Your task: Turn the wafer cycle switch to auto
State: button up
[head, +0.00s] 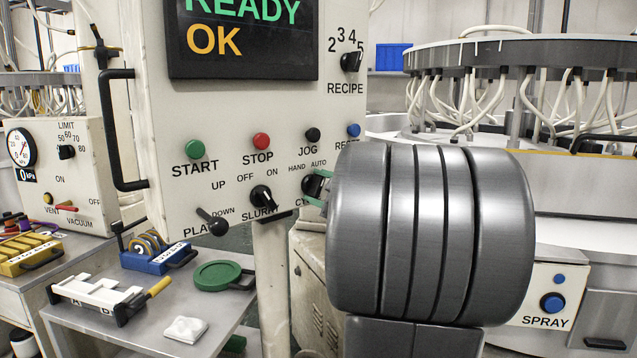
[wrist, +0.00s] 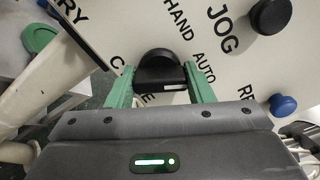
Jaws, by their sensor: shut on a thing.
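The wafer cycle switch is a black rotary knob (head: 312,184) low on the white control panel (head: 290,130), under the HAND and AUTO labels. Its own label is mostly hidden. My gripper (head: 319,189) reaches it from the right, and the big grey wrist covers the panel's lower right. In the wrist view the black knob (wrist: 158,70) sits between the two green fingers of my gripper (wrist: 160,82), one on each side. The gripper is shut on it. A short white mark shows on the knob, but I cannot tell which label it points to.
The SLURRY knob (head: 262,197) and plate lever (head: 213,222) are close on the left. The JOG button (head: 312,135) and blue button (head: 354,130) are just above. A bench (head: 225,300) with a green disc (head: 217,275) stands below left.

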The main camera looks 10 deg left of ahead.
jog(key=shift+m, duration=0.4)
jog(key=o, duration=1)
jog(key=shift+c, duration=0.2)
jog(key=v, duration=1.3)
jog(key=shift+s+d, duration=0.3)
